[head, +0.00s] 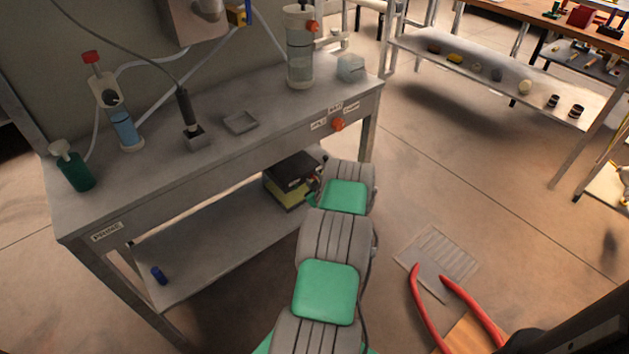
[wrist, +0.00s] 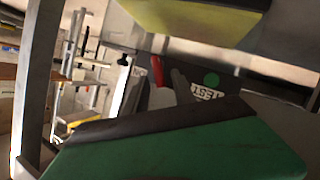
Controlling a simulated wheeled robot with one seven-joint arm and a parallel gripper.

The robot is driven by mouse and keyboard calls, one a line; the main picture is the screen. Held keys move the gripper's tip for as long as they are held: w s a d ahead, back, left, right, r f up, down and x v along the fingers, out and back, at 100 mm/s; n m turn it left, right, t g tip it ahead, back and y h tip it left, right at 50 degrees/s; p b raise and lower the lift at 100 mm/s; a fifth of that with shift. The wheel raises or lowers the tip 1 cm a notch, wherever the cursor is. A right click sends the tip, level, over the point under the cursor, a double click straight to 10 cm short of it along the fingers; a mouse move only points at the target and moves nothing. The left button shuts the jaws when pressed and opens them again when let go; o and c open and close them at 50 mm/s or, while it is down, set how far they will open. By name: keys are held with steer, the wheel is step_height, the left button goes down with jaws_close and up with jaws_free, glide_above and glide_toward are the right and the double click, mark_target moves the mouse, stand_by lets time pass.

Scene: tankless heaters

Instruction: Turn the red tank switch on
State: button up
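In the head view, a clear cylinder tank (head: 300,60) stands at the back right of the grey workbench, with an orange-red valve (head: 313,26) at its upper side. An orange-red knob (head: 338,124) sits on the bench's front edge beside small labels. I cannot tell which of these red parts is the tank switch. My arm reaches toward the bench, and its far end is low, below the benchtop by the lower shelf. My gripper is mostly hidden there, and its fingers are not clear. A small red piece (wrist: 157,70) shows in the wrist view; I cannot tell what it is.
A dark box on a yellow one (head: 290,175) lies on the lower shelf near my arm's end. A red-capped device (head: 105,95) and green bottle (head: 72,165) stand at the bench's left.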

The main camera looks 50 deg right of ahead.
jaws_close()
steer(key=shift+d+b, duration=0.1)
steer(key=shift+b, duration=0.2)
stand_by(0.3)
steer(key=d+m+y+b, duration=0.1)
steer(key=m+y+b, duration=0.1)
steer(key=b, duration=0.2)
steer(key=d+m+y+b, duration=0.1)
steer(key=m+y+b, duration=0.1)
steer(key=b, duration=0.3)
steer(key=d+m+y+b, duration=0.1)
steer(key=m+y+b, duration=0.1)
steer(key=b, duration=0.3)
steer(key=shift+s+d+r+m+y, duration=0.2)
steer(key=shift+s+d+m+y, duration=0.1)
steer(key=shift+s+y, duration=0.15)
steer(key=shift+r, duration=0.1)
